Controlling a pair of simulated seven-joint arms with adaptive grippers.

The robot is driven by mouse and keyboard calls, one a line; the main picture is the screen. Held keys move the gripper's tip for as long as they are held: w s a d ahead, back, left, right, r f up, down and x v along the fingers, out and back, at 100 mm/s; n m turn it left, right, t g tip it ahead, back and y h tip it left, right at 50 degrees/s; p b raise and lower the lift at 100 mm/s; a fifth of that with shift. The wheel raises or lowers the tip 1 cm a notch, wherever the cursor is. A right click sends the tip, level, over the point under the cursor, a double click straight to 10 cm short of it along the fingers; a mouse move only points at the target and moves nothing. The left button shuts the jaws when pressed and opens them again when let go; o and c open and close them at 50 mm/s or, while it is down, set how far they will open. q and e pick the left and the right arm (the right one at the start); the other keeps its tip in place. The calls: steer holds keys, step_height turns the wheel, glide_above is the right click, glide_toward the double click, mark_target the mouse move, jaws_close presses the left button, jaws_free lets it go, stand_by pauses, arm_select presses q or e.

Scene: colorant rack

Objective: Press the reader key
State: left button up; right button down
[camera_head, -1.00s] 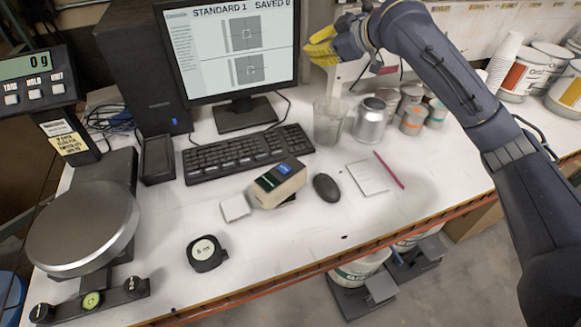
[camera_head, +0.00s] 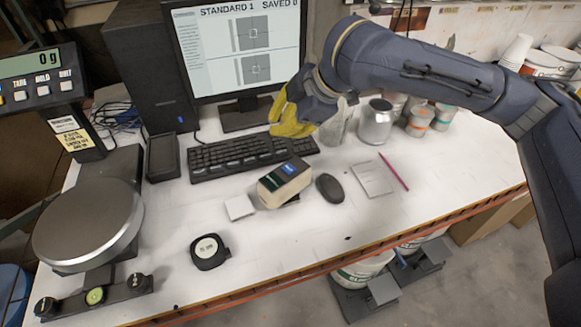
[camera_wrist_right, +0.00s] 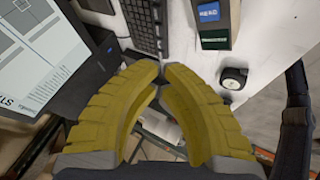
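The reader is a beige box-shaped device (camera_head: 284,186) on the white table, in front of the keyboard. Its blue key (camera_head: 288,169) is on top, above a dark green label; in the right wrist view the key (camera_wrist_right: 208,12) reads READ. My right gripper (camera_head: 290,122) has yellow fingers and hangs over the right end of the keyboard, behind the reader and apart from it. In the right wrist view its fingertips (camera_wrist_right: 163,72) meet, with nothing seen between them. My left gripper is not in view.
A mouse (camera_head: 330,188) lies right of the reader and a white block (camera_head: 239,207) left of it. The keyboard (camera_head: 235,157) and monitor (camera_head: 240,50) are behind. A silver can (camera_head: 374,123) stands right of the gripper. A scale (camera_head: 88,224) is at left.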

mark_target(282, 168)
steer(key=shift+f, duration=0.1)
steer(key=shift+f, duration=4.25)
steer(key=shift+f, duration=0.85)
steer(key=shift+r, duration=0.8)
steer(key=shift+r, duration=2.5)
